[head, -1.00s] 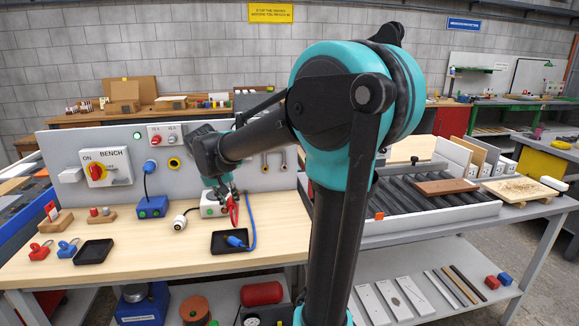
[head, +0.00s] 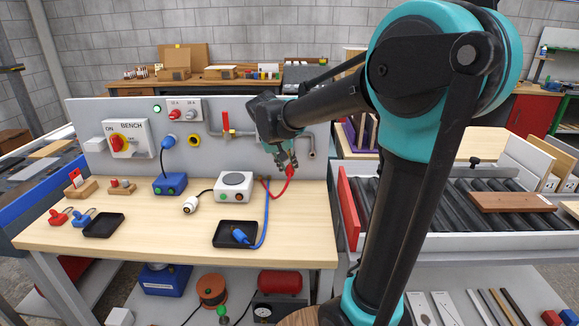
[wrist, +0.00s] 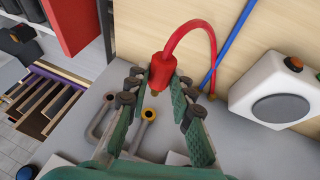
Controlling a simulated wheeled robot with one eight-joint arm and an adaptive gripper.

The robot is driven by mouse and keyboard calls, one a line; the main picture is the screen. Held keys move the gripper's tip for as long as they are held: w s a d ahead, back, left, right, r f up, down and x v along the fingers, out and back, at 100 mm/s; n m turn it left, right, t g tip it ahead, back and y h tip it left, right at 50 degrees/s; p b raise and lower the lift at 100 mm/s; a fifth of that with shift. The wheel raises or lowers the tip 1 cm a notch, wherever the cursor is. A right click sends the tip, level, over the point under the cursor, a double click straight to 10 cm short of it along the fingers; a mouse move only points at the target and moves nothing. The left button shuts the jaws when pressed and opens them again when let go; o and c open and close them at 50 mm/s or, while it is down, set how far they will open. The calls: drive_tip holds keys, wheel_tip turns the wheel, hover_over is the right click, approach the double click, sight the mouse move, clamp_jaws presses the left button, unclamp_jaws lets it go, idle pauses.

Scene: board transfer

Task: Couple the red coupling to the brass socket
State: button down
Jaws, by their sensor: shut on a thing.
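The red coupling (wrist: 163,72) is between the two fingers of my gripper (wrist: 159,82) in the wrist view, with a short brass tip and a red hose curving away. My gripper is shut on it. In the head view my gripper (head: 284,163) holds the red coupling (head: 290,172) in the air above the bench's right end, in front of the grey panel. The brass socket (wrist: 149,115) is the brass-ringed end of a bent grey pipe in the wrist view. It lies close to the coupling's tip in the picture, with a gap visible. My arm hides it in the head view.
A second bent pipe (wrist: 103,108) without a brass ring is beside the socket. A white box with a round grey top (head: 235,187) stands left of my gripper. A black tray (head: 222,240) holds a blue coupling (head: 241,236) with a blue hose. A red upright board (head: 349,208) stands at right.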

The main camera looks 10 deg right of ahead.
drive_tip(key=shift+w+d, duration=0.15)
drive_tip(key=shift+w, duration=0.8)
drive_tip(key=shift+w+d, duration=0.2)
drive_tip(key=shift+w, duration=0.7)
drive_tip(key=shift+w+d, duration=0.15)
drive_tip(key=shift+w, duration=0.8)
drive_tip(key=shift+w+d, duration=0.15)
drive_tip(key=shift+w, duration=0.55)
drive_tip(key=shift+w+d, duration=0.1)
drive_tip(key=shift+w, duration=0.6)
drive_tip(key=c, duration=1.2)
unclamp_jaws()
drive_tip(key=shift+r, duration=0.1)
drive_tip(key=v, duration=1.1)
drive_tip(key=shift+s+a+r, duration=0.1)
drive_tip(key=shift+a+r, duration=0.1)
drive_tip(key=shift+r, duration=0.15)
drive_tip(key=shift+s, duration=0.1)
